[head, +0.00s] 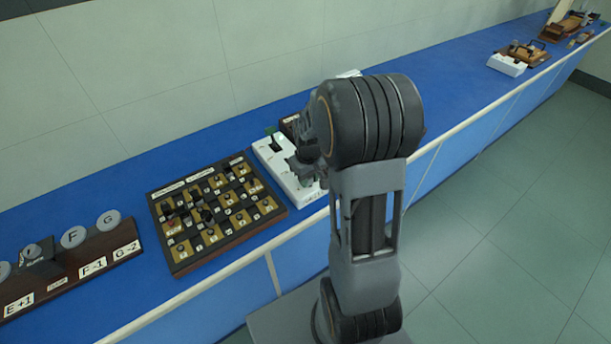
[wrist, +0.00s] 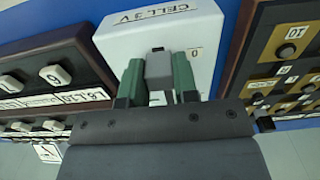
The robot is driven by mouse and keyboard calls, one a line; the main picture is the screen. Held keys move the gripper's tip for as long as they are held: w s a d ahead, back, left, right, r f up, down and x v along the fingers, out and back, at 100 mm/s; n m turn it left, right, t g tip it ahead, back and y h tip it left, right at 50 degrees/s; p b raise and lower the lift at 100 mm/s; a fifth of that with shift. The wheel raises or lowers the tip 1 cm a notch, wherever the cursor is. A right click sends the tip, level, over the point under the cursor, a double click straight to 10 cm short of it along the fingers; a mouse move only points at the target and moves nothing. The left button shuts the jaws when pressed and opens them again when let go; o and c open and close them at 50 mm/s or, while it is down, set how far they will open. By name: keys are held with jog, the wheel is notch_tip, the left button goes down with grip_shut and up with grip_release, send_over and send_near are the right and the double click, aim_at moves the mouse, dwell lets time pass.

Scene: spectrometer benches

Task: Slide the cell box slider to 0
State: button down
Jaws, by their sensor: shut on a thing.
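The cell box is a white box marked "CELL 3 V" (wrist: 205,28) in the wrist view. It also shows in the head view (head: 270,152), partly hidden behind my arm. Its slider has a grey knob (wrist: 159,67), near a label reading "0" on the box's right side. My gripper (wrist: 158,82) is shut on the slider knob, with a green finger on each side of it. The lower part of the slider's track is hidden by my gripper in the wrist view.
A brown board with brass plates and black plugs (head: 247,218) stands left of the cell box. A board with round grey knobs (head: 128,250) is farther left. More apparatus (head: 507,65) stands at the bench's far right.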

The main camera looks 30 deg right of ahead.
jog(key=shift+s, duration=0.15)
jog(key=c, duration=0.9)
grip_release()
jog(key=shift+s, duration=0.1)
jog(key=shift+r, duration=0.1)
notch_tip(320, 180, up, 14)
jog(key=shift+f, duration=0.2)
jog(key=s+a+t, duration=0.1)
jog(key=s+a, duration=0.2)
jog(key=s, duration=0.1)
jog(key=s+a+m+t, duration=0.1)
jog(key=s+a, duration=0.3)
jog(key=s+a+t, duration=0.2)
jog(key=s+a, duration=0.1)
jog(key=shift+s+a+r, duration=0.2)
jog(key=shift+s+r, duration=0.05)
jog(key=shift+s, duration=0.15)
